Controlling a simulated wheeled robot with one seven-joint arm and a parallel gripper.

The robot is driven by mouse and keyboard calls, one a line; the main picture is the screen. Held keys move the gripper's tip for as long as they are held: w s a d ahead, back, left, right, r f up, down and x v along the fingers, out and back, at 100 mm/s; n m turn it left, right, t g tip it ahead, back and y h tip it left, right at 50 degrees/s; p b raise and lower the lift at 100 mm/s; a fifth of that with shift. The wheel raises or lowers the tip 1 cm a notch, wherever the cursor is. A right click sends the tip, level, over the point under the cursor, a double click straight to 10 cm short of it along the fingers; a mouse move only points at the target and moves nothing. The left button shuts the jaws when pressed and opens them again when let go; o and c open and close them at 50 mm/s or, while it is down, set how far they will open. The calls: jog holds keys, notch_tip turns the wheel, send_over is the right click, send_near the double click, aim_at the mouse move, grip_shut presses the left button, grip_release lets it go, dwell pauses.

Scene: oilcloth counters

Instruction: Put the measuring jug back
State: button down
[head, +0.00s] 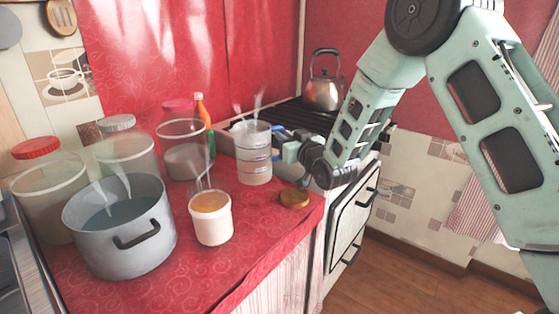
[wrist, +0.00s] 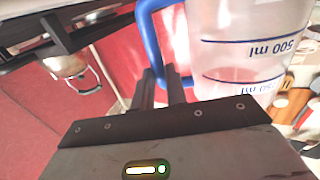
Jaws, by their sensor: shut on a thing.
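The measuring jug (head: 254,165) is a clear, upright cylinder with blue markings, near the counter's back edge beside the stove. In the wrist view the jug (wrist: 232,60) fills the upper right, with its blue handle (wrist: 148,35) and a 500 ml mark showing. My gripper (head: 287,151) reaches in from the right on the handle side. In the wrist view my gripper (wrist: 163,87) has its two dark fingers close together at the handle, shut on it. I cannot tell whether the jug's base touches the counter.
A grey pot (head: 150,215), a white tub (head: 211,228) and lidded jars (head: 182,160) stand left of the jug. An orange bottle (head: 202,115) is behind. A small round brown disc (head: 294,198) lies near the counter's right edge. A kettle (head: 323,92) stands on the stove.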

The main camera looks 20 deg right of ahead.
jog(key=shift+f, duration=2.5)
jog(key=shift+f+b, duration=0.15)
jog(key=shift+b, duration=0.15)
jog(key=c, duration=1.4)
grip_release()
